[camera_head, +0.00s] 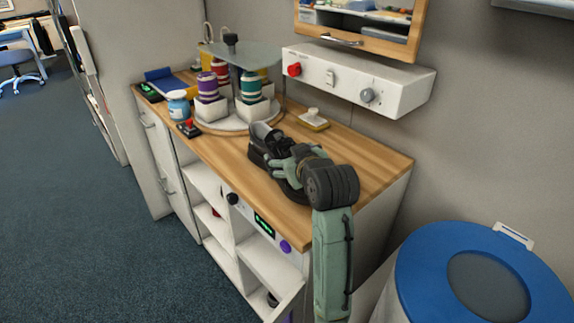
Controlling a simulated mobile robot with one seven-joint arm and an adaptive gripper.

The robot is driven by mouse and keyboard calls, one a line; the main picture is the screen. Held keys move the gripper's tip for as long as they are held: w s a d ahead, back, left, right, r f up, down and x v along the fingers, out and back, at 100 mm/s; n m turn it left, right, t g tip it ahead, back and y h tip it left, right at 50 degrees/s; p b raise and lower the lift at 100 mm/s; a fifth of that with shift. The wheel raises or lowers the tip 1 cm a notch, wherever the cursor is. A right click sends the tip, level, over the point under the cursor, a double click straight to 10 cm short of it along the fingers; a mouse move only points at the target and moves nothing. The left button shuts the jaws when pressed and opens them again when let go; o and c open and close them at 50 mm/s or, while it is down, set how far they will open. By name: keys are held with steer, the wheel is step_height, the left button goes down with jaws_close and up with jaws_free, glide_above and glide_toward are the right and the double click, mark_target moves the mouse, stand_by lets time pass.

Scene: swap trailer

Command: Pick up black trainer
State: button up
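A black shoe-like thing, which looks like the black trainer (257,155), lies on the wooden counter (374,168) near its front edge. My green and black gripper (279,163) is low over the counter at the trainer. It overlaps the trainer in the picture and hides part of it. My arm comes in from the lower right. The fingertips are dark against the dark trainer, so I cannot tell whether they are open, shut or touching it.
A round carousel (232,124) with coloured spools in white cups stands left of my gripper. A white control box (357,82) juts from the wall above. A blue-lidded bin (425,262) stands at the right. Counter at the right end is bare.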

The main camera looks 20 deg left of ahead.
steer(key=c, duration=1.2)
steer(key=shift+c, duration=0.2)
steer(key=shift+r, duration=0.15)
